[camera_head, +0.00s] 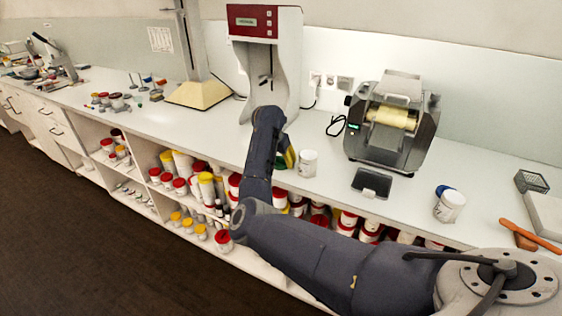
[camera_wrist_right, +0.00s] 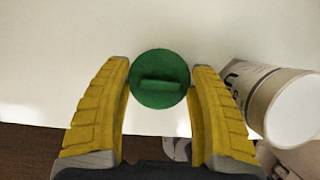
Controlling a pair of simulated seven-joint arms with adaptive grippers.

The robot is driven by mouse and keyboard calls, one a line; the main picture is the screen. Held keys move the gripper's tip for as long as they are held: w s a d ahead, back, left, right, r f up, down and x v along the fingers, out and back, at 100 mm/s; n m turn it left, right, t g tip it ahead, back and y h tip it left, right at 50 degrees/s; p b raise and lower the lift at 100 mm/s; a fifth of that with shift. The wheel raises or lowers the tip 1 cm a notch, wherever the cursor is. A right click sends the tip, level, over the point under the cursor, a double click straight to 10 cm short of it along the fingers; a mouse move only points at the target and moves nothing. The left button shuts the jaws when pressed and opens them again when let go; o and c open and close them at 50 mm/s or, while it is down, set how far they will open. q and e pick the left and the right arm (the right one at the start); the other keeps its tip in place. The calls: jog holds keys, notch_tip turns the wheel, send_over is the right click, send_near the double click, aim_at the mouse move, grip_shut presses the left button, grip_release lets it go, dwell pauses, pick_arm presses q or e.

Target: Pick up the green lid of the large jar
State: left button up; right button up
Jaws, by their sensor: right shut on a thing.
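The green lid (camera_wrist_right: 160,79) is round with a raised bar across its top. In the right wrist view it sits between the two yellow fingers of my right gripper (camera_wrist_right: 161,72), which is shut on it. In the head view a little of the green lid (camera_head: 281,164) shows beside my right gripper (camera_head: 288,157), close to the counter's front edge; my arm hides most of both. A white jar (camera_head: 307,164) stands just right of the gripper, and it also shows at the right of the right wrist view (camera_wrist_right: 254,92). My left gripper is not in view.
A metal roller mill (camera_head: 397,125) and a dark tray (camera_head: 371,183) stand to the right. A red-and-white machine (camera_head: 292,70) stands behind the gripper. Another white jar (camera_head: 449,207) is further right beside a blue lid (camera_head: 443,190). Shelves below hold several jars.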

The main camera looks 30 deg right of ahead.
jog(key=shift+r, duration=0.1)
notch_tip(320, 180, up, 19)
send_near(309, 150)
jog(key=d+f, duration=0.1)
jog(key=f, duration=0.1)
jog(key=shift+s+d+f, duration=0.1)
jog(key=shift+s+f, duration=0.05)
jog(key=shift+f, duration=0.8)
jog(key=shift+s+f, duration=0.1)
jog(key=shift+f, duration=0.85)
jog(key=shift+f, duration=0.65)
dwell(2.2)
jog(key=o, duration=0.8)
jog(key=shift+o, duration=0.2)
